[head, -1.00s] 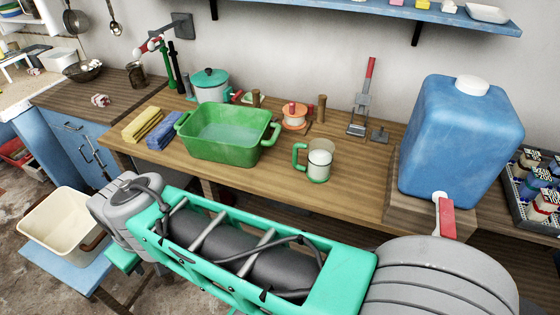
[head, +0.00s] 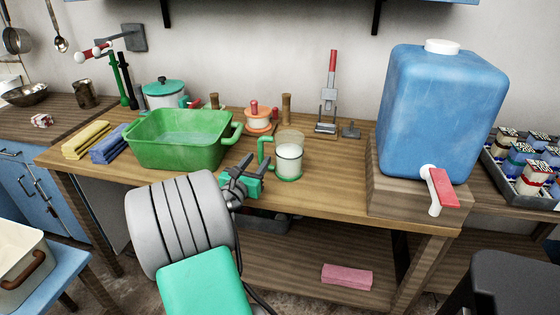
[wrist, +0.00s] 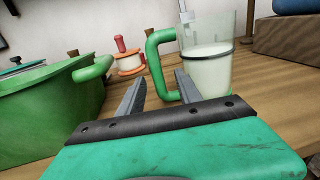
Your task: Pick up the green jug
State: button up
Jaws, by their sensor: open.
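The green jug (head: 289,160) is a clear jug with a green handle and green base ring, holding whitish contents. It stands upright on the wooden table, right of the green basin. In the wrist view the jug (wrist: 208,65) is just ahead, its green handle facing left toward my fingers. My gripper (head: 245,170) is open and empty, low over the table's front part, left of the jug. In the wrist view my gripper (wrist: 158,88) has its fingers spread, the right fingertip close to the handle's lower end; whether they touch I cannot tell.
The green basin (head: 178,153) of water stands close on the left. A blue water container (head: 440,120) with a red-handled tap sits on a wooden block at right. An orange-and-white spool (head: 259,122) and a press (head: 328,110) stand behind. Table right of the jug is clear.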

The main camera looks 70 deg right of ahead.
aim_at(259, 155)
jog(key=d, duration=0.4)
jog(key=shift+w+d, duration=0.15)
jog(key=shift+w, duration=0.1)
jog(key=shift+c, duration=0.2)
grip_shut()
dwell(0.7)
jog(key=shift+r, duration=0.1)
